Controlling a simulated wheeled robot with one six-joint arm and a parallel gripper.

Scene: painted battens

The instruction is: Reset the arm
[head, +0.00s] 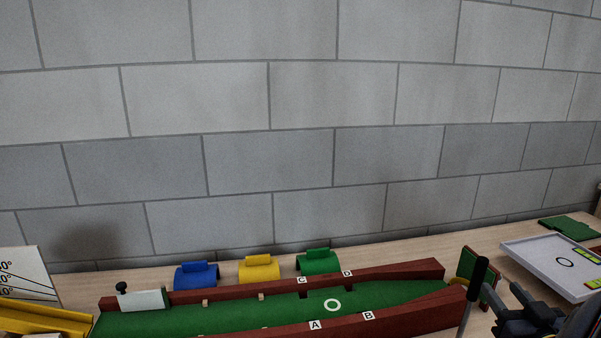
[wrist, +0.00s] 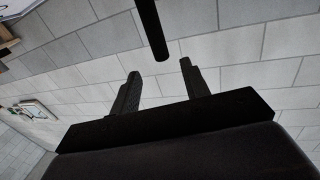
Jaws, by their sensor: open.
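My gripper (head: 508,296) is at the lower right of the head view, partly cut off by the frame edge. In the wrist view its two dark fingers (wrist: 160,80) stand apart with nothing held between them. A black-handled rod (head: 480,270) stands upright just left of the gripper in the head view. A dark rod (wrist: 150,25) also reaches down from the top of the wrist view, ahead of the fingers; I cannot tell how far off it is.
A green lane (head: 240,317) with dark red battens (head: 408,274) fills the lower middle. Blue (head: 196,277), yellow (head: 260,269) and green (head: 318,262) arches stand behind it. A grey tray (head: 530,262) lies at the right. A block wall (head: 270,100) rises behind; space above the table is clear.

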